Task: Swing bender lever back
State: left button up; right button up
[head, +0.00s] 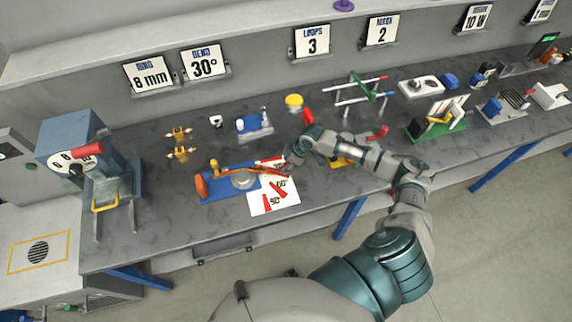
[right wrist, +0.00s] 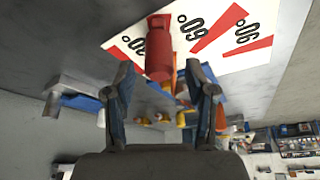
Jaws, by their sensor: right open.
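The bender (head: 225,188) has a blue base with a round silver disc (head: 243,180) and an orange end piece at its left. Its orange lever reaches right toward my right gripper (head: 288,158), which partly hides the lever's end. In the right wrist view the lever's red grip (right wrist: 158,48) shows between and just beyond the two open fingertips of my right gripper (right wrist: 160,80). I cannot tell whether a finger touches it. A white angle card (head: 270,205) with red wedges lies beside the bender; it also shows in the right wrist view (right wrist: 260,75). My left gripper is out of view.
A sign reading BEND 30° (head: 204,64) stands at the back. Bare bench lies left of the bender.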

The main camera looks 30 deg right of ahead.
jog(key=shift+w+f, duration=0.15)
jog(key=shift+f, duration=0.35)
jog(key=shift+d, duration=0.1)
grip_shut()
